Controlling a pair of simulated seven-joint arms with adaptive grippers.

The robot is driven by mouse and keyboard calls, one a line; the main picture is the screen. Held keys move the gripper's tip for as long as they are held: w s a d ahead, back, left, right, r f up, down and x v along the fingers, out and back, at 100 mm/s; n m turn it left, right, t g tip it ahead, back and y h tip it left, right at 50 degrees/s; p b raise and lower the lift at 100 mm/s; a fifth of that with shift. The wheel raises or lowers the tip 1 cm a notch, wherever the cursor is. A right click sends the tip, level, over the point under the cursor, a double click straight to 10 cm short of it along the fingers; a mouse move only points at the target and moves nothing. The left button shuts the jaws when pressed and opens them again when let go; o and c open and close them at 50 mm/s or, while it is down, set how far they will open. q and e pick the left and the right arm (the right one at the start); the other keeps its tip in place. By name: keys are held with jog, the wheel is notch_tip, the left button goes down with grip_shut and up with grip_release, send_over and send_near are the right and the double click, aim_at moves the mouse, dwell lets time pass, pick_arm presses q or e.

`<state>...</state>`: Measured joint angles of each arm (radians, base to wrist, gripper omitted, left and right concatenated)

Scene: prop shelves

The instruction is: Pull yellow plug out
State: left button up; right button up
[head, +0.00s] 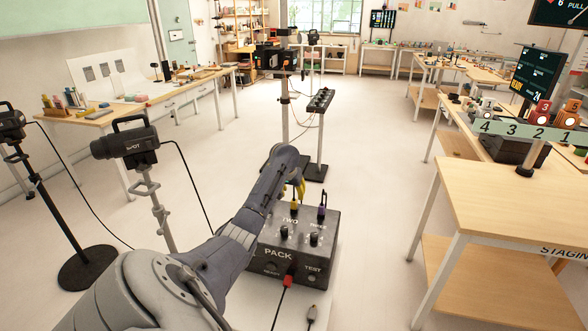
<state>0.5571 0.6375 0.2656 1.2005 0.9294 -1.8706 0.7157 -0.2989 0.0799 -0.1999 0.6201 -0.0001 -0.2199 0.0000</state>
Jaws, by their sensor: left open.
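The dark grey PACK box (297,255) stands at the lower middle with switches on its front. The yellow plug (294,206) sits upright in the box's top, at the left, with something yellow, perhaps its cable, just above it. My left arm reaches in from the lower left and bends down over the box. My left gripper (298,184) is open, small and mostly hidden by my own arm, right above the yellow plug. I cannot tell whether its fingers touch the plug. My right gripper is not in view.
A red plug (288,279) is in the front. A spotlight (126,143) on a stand is at the left. A wooden table (515,205) is at the right. Open floor lies between.

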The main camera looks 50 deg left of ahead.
aim_at(294, 199)
pick_arm(q)
jog(key=shift+x, duration=3.55)
jog(key=shift+o, duration=0.2)
grip_shut()
